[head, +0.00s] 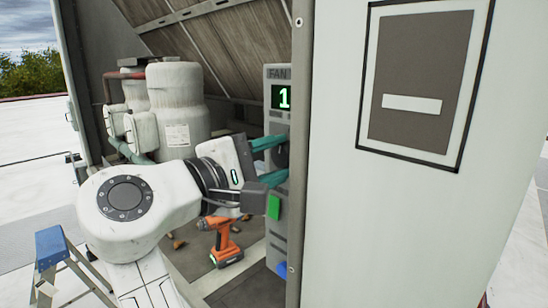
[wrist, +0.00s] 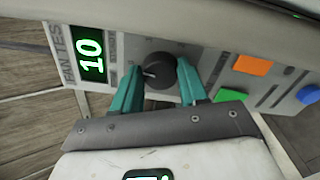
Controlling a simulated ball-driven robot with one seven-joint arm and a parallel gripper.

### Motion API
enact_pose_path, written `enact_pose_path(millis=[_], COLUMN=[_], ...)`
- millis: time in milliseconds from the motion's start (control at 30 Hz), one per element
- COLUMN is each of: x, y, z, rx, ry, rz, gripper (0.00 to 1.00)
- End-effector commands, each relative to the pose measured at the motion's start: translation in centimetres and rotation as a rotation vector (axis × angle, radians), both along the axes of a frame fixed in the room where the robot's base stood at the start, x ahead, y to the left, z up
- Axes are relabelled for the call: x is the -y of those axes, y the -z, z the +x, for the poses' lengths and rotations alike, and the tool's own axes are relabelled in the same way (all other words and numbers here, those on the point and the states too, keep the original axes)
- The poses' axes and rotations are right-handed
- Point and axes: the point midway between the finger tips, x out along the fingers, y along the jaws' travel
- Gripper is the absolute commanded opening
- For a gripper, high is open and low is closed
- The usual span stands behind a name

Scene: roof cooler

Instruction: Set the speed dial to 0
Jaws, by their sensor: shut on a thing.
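The speed dial (wrist: 160,78) is a round dark knob on the grey fan panel (head: 277,235). A light mark on it points left in the wrist view, towards the green display (wrist: 90,53), which reads 10. In the head view the display (head: 284,97) shows only a 1; the panel's right part is hidden by the white cabinet wall. My gripper (wrist: 161,66) has its two teal fingers on either side of the dial, shut on it. In the head view my gripper (head: 281,158) reaches the panel from the left, and the dial is mostly hidden.
An orange button (wrist: 254,65), a green button (wrist: 230,95) and a blue knob (wrist: 309,95) sit beside the dial. The white cabinet wall (head: 400,220) stands close right. An orange drill (head: 224,243) stands below my gripper; white tanks (head: 178,95) stand behind.

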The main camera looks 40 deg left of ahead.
Motion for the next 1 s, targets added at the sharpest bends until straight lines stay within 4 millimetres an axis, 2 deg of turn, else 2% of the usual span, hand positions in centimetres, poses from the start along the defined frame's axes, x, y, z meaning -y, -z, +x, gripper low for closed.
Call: enact_pose_path(millis=[400, 900, 933, 1000], x=[-0.23, -0.22, -0.22, -0.2], y=[0.17, 0.22, 0.22, 0.21], z=[-0.06, -0.08, -0.07, -0.07], rx=[-0.016, -0.017, -0.017, -0.017], ry=[-0.006, -0.005, -0.005, -0.004], rz=[-0.165, -0.182, -0.182, -0.181], gripper=[0.13, 0.13, 0.45, 0.52])
